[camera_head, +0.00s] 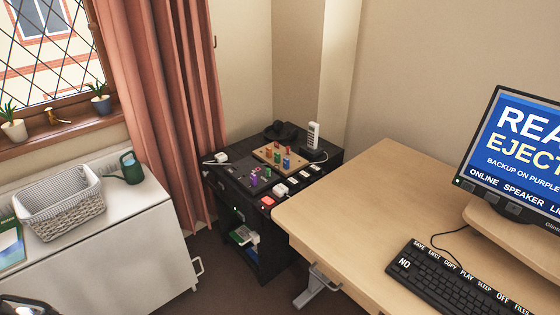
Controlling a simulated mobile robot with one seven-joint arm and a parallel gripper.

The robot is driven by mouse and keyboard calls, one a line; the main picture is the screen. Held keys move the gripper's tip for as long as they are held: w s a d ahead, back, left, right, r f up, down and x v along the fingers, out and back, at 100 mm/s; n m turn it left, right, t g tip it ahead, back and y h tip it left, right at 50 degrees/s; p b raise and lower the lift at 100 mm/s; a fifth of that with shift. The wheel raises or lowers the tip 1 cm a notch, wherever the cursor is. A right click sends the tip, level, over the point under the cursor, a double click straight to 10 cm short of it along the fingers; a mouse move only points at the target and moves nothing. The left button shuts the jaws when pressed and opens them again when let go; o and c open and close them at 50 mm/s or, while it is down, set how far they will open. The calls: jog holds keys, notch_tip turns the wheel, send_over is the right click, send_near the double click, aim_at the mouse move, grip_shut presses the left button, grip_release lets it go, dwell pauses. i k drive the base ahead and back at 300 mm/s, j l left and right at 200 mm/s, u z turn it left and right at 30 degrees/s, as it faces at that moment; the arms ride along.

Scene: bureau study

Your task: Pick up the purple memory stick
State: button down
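A small purple stick (254,180) stands near the front left of the top of a black cabinet (225,193), in the corner between the curtain and the wooden desk. It looks upright in or on a dark panel there, but it is too small to tell how it is seated. A small green piece (267,173) stands just right of it. A wooden block (265,153) with several red, blue and green pieces sits behind it. My gripper is not clearly seen in this view.
A desk (350,200) with monitor (520,155) and keyboard (455,280) fills the right. A white cabinet (110,255) at left carries a basket (60,203) and green watering can (131,167). An unclear dark thing (25,305) shows bottom left. Dark floor (215,285) lies between.

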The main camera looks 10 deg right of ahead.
aim_at(253, 176)
jog(key=i+j, duration=0.1)
jog(key=i, duration=1.15)
